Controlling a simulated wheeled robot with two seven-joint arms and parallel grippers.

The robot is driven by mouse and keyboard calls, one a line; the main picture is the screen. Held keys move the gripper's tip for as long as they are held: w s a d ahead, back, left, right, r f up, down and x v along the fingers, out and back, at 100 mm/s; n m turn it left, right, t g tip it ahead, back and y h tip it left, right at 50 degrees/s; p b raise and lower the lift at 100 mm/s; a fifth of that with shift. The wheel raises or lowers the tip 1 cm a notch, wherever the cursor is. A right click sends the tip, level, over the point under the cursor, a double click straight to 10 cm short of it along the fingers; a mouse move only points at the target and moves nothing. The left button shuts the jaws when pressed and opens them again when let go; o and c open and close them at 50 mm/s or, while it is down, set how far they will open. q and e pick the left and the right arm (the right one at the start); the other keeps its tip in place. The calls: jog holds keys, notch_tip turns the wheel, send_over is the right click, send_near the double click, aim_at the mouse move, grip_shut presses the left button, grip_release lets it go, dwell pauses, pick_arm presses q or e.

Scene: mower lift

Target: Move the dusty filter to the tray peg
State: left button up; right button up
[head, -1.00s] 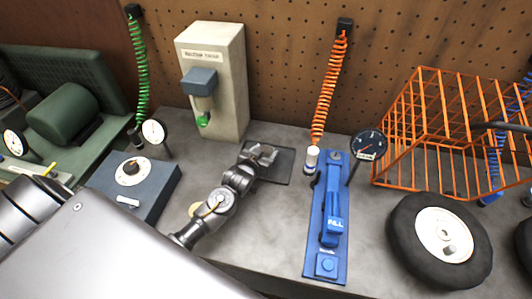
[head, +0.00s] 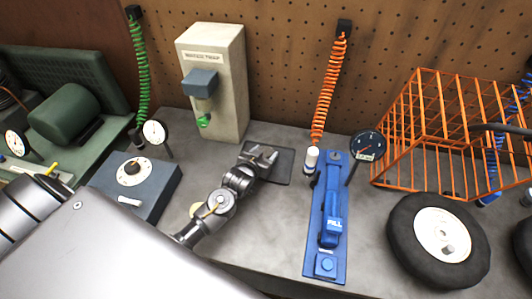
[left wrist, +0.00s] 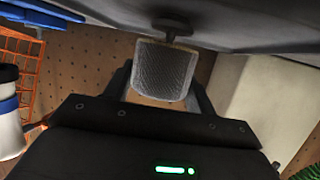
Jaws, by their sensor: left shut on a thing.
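My left gripper (head: 265,157) is over the dark square tray (head: 283,168) on the bench. In the left wrist view, which shows the scene upside down, the gripper (left wrist: 160,90) is shut on a grey, mesh-sided filter (left wrist: 165,68). A short dark stem with a wider collar (left wrist: 174,27) lies between the filter and the dark surface at the picture's top. I cannot tell whether this stem is the tray peg or part of the filter, or whether they touch. The head view does not show the filter clearly. My right gripper is not in view.
A beige tower (head: 213,80) stands behind left of the tray. A blue fill pump (head: 328,220) and a hanging orange coil (head: 327,90) are to its right. A blue-grey dial box (head: 130,185) is left. A wheel (head: 440,240) and an orange basket (head: 440,130) are far right.

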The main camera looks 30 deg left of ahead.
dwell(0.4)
pick_arm(q)
jog(key=shift+f, duration=0.65)
dwell(0.6)
jog(key=o, duration=0.7)
jog(key=shift+c, duration=0.2)
